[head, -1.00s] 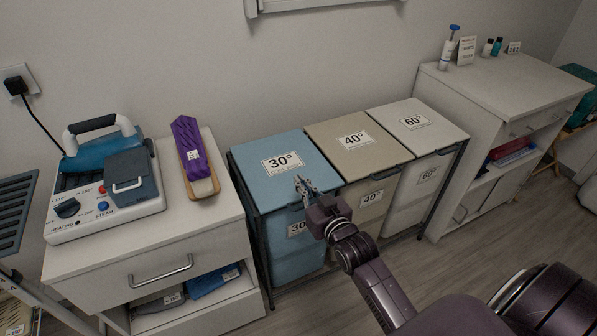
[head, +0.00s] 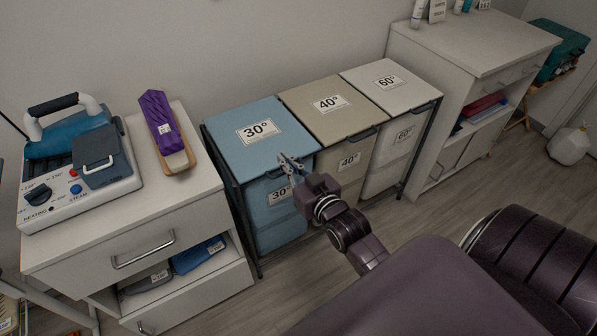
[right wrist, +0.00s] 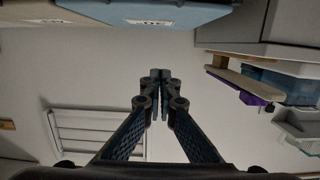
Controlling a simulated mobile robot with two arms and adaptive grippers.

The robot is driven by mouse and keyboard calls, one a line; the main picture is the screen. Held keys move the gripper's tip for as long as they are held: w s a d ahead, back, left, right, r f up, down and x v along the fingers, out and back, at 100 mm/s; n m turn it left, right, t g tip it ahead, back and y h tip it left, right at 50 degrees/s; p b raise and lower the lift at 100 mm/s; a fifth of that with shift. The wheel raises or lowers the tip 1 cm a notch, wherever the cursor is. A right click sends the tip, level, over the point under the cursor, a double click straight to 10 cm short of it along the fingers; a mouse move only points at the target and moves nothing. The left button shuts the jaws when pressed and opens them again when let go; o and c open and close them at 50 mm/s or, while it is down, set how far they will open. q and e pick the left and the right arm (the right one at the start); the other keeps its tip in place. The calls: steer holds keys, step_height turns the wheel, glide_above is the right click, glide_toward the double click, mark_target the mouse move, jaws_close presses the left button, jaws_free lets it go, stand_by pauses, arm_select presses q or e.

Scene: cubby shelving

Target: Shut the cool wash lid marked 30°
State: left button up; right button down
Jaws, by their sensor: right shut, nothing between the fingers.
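The blue lid marked 30° (head: 238,117) lies flat on the blue laundry bin (head: 281,222), level with the neighbouring lids. It also shows at the top of the right wrist view (right wrist: 190,14), which is upside down. My right gripper (head: 283,158) is shut and empty. Its fingertips are at the lid's front edge in the head view, where they hide a small part of it. I cannot tell whether they touch it. In the right wrist view the closed fingertips (right wrist: 160,76) appear against the wall, apart from the lid. My left gripper is not in view.
A beige 40° lid (head: 350,118) and a white 60° lid (head: 400,75) lie flat to the right. A cabinet with a steam iron (head: 75,140) and a purple ironing item (head: 155,115) stands left. A white shelf unit (head: 470,45) stands right. Bare floor lies in front.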

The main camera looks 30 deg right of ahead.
steer(key=s+r, duration=0.1)
steer(key=s, duration=0.7)
steer(key=shift+a, duration=0.25)
steer(key=s+a+f+g, duration=0.1)
steer(key=s+f+g, duration=0.2)
steer(key=f, duration=0.9)
steer(key=s+a+f+g, duration=0.2)
steer(key=s+f, duration=0.2)
steer(key=f, duration=0.7)
steer(key=s+a+f+g, duration=0.1)
steer(key=s+f+g, duration=0.2)
steer(key=f, duration=0.9)
steer(key=s+a+f+n+g, duration=0.1)
steer(key=s+f+g, duration=0.2)
steer(key=s+f, duration=0.6)
steer(key=s+a+f+n+g, duration=0.1)
steer(key=s+f+g, duration=0.3)
steer(key=s+f, duration=0.6)
steer(key=s+n, duration=0.1)
steer(key=s, duration=0.8)
steer(key=shift+f+y, duration=0.2)
steer(key=shift+y, duration=0.2)
steer(key=shift+a, duration=0.1)
